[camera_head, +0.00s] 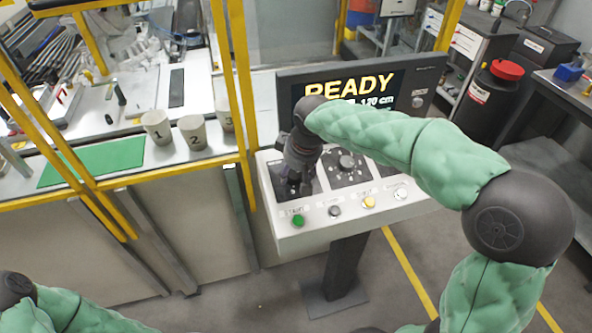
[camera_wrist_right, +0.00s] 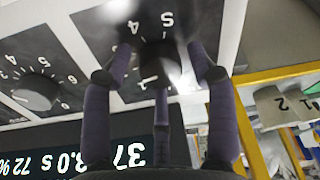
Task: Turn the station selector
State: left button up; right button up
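The control console (camera_head: 330,226) has a sloped light panel with dark dial plates. My right gripper (camera_head: 293,188) reaches down over the left dial. In the right wrist view a dark round knob (camera_wrist_right: 158,62) with numbers around it lies between the fingers of my right gripper (camera_wrist_right: 160,55). The fingers are spread around the knob, with slight gaps seeming to show at the sides; contact is hard to judge. Another numbered knob (camera_head: 346,162) sits at the middle of the panel and also shows in the wrist view (camera_wrist_right: 36,92). Labels are too small to read. My left gripper is out of view.
A screen (camera_head: 345,92) behind the panel reads READY. A green button (camera_head: 298,220), a dark one, a yellow button (camera_head: 369,202) and a white one line the front edge. Yellow frame posts (camera_head: 240,100) and numbered cups (camera_head: 157,127) stand to the left.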

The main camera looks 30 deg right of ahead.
jog(key=shift+r, duration=0.15)
jog(key=v, duration=1.1)
jog(key=shift+r, duration=0.4)
jog(key=shift+s+f, duration=0.1)
jog(key=shift+s, duration=0.05)
